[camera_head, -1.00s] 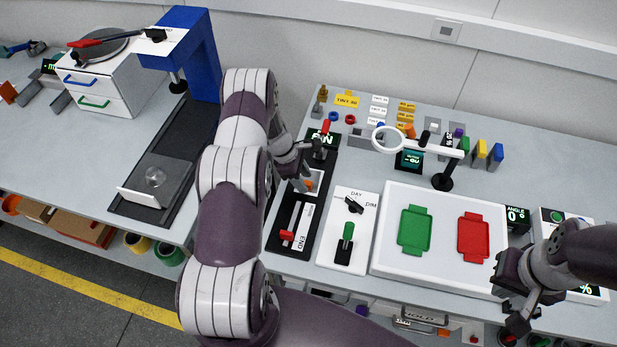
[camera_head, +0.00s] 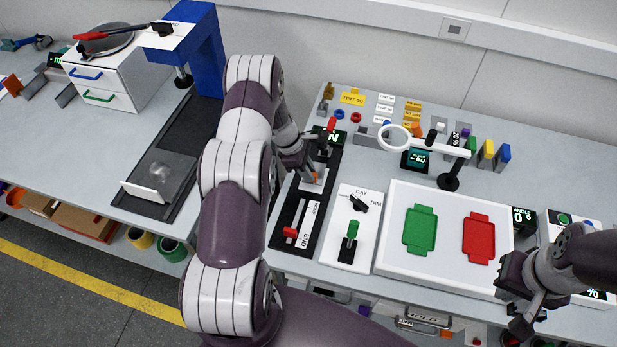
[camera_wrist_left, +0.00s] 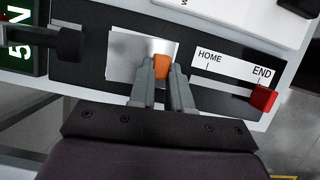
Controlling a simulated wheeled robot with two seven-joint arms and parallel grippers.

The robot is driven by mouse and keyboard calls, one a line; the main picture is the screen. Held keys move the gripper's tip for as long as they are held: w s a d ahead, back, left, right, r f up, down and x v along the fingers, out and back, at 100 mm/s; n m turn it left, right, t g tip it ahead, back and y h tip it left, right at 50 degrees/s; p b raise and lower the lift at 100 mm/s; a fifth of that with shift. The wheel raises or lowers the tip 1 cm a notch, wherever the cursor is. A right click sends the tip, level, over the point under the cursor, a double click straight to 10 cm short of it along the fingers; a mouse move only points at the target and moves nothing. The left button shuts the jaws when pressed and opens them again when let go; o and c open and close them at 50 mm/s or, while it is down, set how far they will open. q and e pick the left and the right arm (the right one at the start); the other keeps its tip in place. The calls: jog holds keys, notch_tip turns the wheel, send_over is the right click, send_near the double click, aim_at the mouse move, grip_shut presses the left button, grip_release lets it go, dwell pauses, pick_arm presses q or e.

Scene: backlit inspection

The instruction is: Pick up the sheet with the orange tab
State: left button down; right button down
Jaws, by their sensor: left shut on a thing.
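The sheet is a small, pale, shiny rectangle. It shows in the left wrist view (camera_wrist_left: 138,52) and in the head view (camera_head: 313,181), at the black fixture beside the HOME–END slider. Its orange tab (camera_wrist_left: 161,66) is at its edge in the left wrist view, between the fingertips. My left gripper (camera_wrist_left: 162,80) is shut on the orange tab. In the head view, my left gripper (camera_head: 312,168) reaches over the fixture and hides the tab. I cannot tell whether the sheet is lifted. My right gripper (camera_head: 520,318) hangs at the front right; its jaw opening is unclear.
The red slider knob (camera_wrist_left: 264,97) sits at END. A red-tipped lever (camera_head: 331,124) stands behind the sheet. Right of the fixture are a panel with a green lever (camera_head: 352,231) and a white tray (camera_head: 452,270) with green and red plates. A ring magnifier (camera_head: 393,138) stands behind.

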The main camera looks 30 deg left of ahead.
pick_arm(q)
jog(key=s+d+r+b, duration=0.4)
jog(key=s+d+r, duration=0.3)
jog(key=s+r, duration=0.1)
jog(key=shift+s+d, duration=0.2)
jog(key=shift+s, duration=0.25)
